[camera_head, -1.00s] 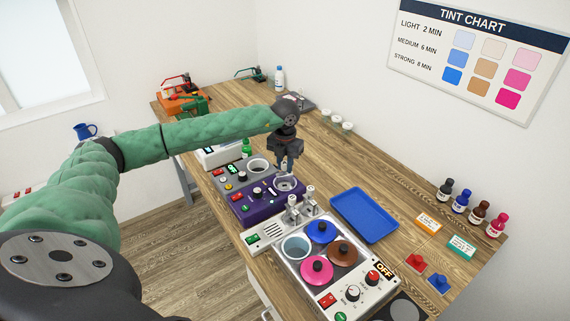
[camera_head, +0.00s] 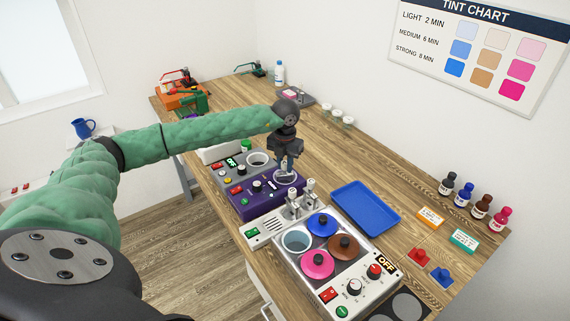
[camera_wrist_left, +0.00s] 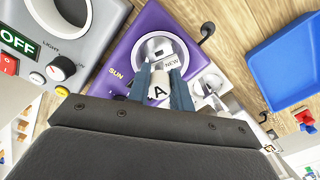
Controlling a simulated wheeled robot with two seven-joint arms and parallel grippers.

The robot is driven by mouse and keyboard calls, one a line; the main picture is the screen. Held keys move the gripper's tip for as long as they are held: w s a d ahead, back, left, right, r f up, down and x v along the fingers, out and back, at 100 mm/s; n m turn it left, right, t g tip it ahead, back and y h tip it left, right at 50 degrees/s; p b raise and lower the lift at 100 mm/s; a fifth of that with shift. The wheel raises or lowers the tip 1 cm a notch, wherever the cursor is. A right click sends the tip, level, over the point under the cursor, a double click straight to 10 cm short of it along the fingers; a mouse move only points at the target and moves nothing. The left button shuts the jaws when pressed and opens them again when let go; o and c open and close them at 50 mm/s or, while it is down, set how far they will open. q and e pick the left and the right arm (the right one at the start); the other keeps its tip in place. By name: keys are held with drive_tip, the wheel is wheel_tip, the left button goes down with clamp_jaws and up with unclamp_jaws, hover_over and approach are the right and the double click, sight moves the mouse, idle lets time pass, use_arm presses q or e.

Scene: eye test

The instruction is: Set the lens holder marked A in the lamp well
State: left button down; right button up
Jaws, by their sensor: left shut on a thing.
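My left gripper (camera_head: 285,170) is shut on a white lens holder marked A (camera_wrist_left: 160,92), which shows between its blue-grey fingers in the left wrist view. The gripper points down over the round silver well (camera_wrist_left: 153,46) of the purple unit (camera_wrist_left: 117,52) marked SUN. This purple unit (camera_head: 240,208) also shows in the head view. The fingers and holder hide part of the well; I cannot tell whether the holder touches it. A small NEW label (camera_wrist_left: 172,63) shows just beyond the holder. My right gripper is not in view.
Bottles (camera_head: 480,209) stand at the right.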

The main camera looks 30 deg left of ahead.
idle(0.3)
use_arm(q)
drive_tip(key=shift+w+b, duration=0.15)
drive_tip(key=shift+b, duration=0.25)
idle(0.3)
idle(0.4)
drive_tip(key=shift+f, duration=0.25)
drive_tip(key=c, duration=0.8)
unclamp_jaws()
drive_tip(key=shift+c, duration=0.2)
drive_tip(key=shift+r, duration=0.1)
drive_tip(key=shift+r+p, duration=0.3)
drive_tip(key=shift+r, duration=2.6)
